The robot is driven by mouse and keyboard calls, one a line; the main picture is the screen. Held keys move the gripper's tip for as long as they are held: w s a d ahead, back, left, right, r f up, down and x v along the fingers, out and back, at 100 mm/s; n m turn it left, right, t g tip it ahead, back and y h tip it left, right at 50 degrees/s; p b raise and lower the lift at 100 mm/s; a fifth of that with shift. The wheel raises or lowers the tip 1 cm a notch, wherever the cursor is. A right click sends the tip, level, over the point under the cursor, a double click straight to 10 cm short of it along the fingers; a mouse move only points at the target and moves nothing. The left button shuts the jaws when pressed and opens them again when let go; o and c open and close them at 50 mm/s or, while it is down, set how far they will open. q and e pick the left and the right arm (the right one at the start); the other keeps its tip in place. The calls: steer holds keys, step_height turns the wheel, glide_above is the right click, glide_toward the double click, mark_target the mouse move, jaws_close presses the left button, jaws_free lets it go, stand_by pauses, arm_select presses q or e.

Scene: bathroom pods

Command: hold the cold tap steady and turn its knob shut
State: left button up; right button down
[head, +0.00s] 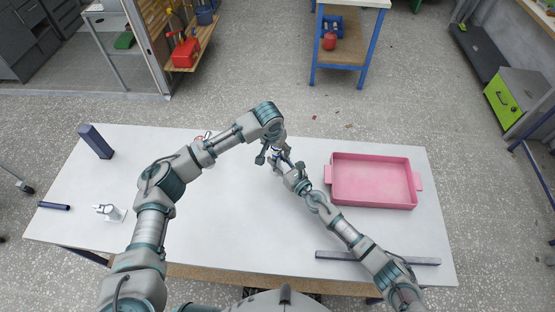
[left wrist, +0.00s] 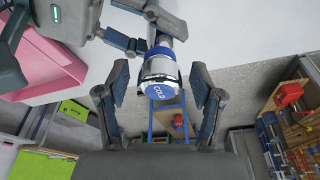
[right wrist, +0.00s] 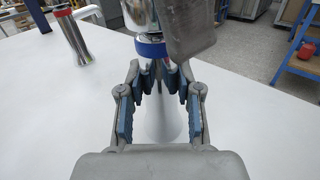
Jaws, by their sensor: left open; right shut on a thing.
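The cold tap is a chrome column with a blue ring and a chrome knob; the knob (left wrist: 158,75) carries a blue "COLD" cap in the left wrist view. My left gripper (left wrist: 160,95) is open, its fingers on either side of the knob, with visible gaps. My right gripper (right wrist: 165,82) is shut on the tap's column (right wrist: 163,110), below the blue ring (right wrist: 150,48). The upright column flares towards the white table. In the head view, my left gripper (head: 268,153) and right gripper (head: 290,170) meet at the tap and largely hide it.
A red-ringed tap (right wrist: 73,35) stands nearby on the white table (head: 240,220). A pink tray (head: 372,180) lies right of my right arm. A grey bar (head: 375,258), dark blue block (head: 96,142), dark cylinder (head: 54,206) and small whitish fitting (head: 112,212) lie further out.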

arm_select(q)
steer(key=shift+r, duration=0.1)
arm_select(e)
steer(key=shift+f, duration=0.1)
arm_select(q)
steer(key=shift+w+d+v, duration=0.1)
steer(key=shift+w+v, duration=0.1)
steer(key=shift+v, duration=0.6)
steer(key=shift+w+d+v, duration=0.1)
steer(key=shift+w+v, duration=0.05)
steer(key=shift+v, duration=0.65)
steer(key=shift+w+v, duration=0.2)
steer(key=shift+v, duration=0.6)
steer(key=shift+r, duration=0.1)
arm_select(e)
steer(key=c, duration=0.7)
jaws_free()
